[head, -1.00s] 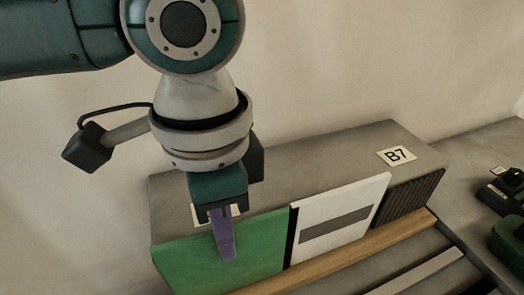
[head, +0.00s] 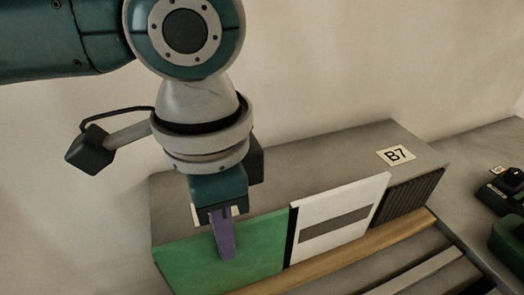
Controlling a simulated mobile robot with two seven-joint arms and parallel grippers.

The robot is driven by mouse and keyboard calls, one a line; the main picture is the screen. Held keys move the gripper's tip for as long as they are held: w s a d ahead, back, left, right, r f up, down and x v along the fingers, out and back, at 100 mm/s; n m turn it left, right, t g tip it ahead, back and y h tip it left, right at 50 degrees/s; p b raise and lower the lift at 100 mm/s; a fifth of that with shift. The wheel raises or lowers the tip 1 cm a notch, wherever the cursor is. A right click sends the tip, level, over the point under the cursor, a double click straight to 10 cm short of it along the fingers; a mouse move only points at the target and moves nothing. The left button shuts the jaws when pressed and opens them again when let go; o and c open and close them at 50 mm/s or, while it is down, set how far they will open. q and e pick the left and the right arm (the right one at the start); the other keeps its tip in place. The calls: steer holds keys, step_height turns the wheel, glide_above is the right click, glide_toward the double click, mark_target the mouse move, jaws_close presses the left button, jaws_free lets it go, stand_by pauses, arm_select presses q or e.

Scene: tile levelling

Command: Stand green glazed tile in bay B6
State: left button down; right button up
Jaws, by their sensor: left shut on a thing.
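The green glazed tile (head: 262,246) stands in the rack at the lower left of the head view, leaning against the grey block behind it. My left gripper (head: 225,246) is shut on its upper edge, with one purple finger showing on the front face. The other finger is hidden behind the tile. A label behind the gripper is mostly covered, so I cannot read it. The tile's lower edge is partly cut off by the frame, so I cannot tell how it rests there. My right gripper is not in view.
A white tile with a grey stripe (head: 334,228) stands just right of the green tile, beyond a dark divider. A dark ribbed panel (head: 409,198) is farther right, below the label B7 (head: 396,155). A wooden rail (head: 350,257) runs in front. Dark and green items (head: 508,190) lie at far right.

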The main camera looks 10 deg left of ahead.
arm_select(q)
steer(key=shift+a, duration=0.1)
steer(key=c, duration=0.9)
jaws_free()
steer(key=shift+w, duration=0.1)
step_height(320, 180, up, 6)
steer(key=p, duration=0.8)
steer(key=shift+r, duration=0.1)
